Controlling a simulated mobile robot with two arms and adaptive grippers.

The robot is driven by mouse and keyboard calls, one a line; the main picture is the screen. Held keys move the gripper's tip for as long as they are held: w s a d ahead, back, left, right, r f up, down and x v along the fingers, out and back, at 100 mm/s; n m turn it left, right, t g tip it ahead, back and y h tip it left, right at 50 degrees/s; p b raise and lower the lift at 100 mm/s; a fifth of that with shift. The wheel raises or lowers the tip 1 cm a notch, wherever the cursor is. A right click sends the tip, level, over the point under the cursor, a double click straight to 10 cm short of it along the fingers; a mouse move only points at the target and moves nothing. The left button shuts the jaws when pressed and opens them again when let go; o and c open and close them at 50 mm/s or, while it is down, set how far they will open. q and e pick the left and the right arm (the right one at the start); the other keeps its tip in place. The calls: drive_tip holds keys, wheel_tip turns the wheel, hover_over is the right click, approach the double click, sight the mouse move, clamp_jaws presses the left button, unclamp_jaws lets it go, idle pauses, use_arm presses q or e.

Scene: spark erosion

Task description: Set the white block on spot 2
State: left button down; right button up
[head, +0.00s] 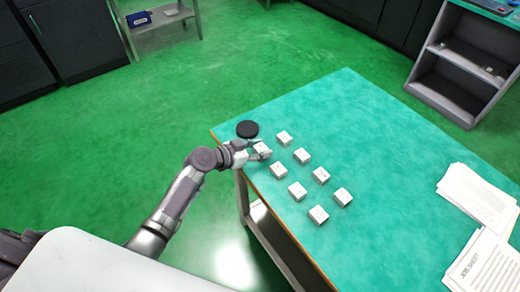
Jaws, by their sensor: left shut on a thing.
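A white block (262,148) is between the fingers of my left gripper (262,154), near the far left corner of the teal-topped table (400,130). My left gripper is shut on it. I cannot tell whether the block touches the table. Several similar white blocks stand in two rows beside it, such as one (284,138) to its right and one (278,170) nearer to me. Their top markings are too small to read, so I cannot tell which place is spot 2. My right gripper is not in view.
A black round disc (247,129) sits just behind the gripper at the table's edge. Paper sheets (478,196) lie on the right part of the table. The tabletop between the blocks and papers is clear. A grey shelf unit (460,70) stands beyond.

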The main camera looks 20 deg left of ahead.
use_arm(q)
drive_tip(key=shift+f, duration=0.2)
drive_tip(key=shift+f, duration=0.15)
drive_tip(key=c, duration=0.6)
unclamp_jaws()
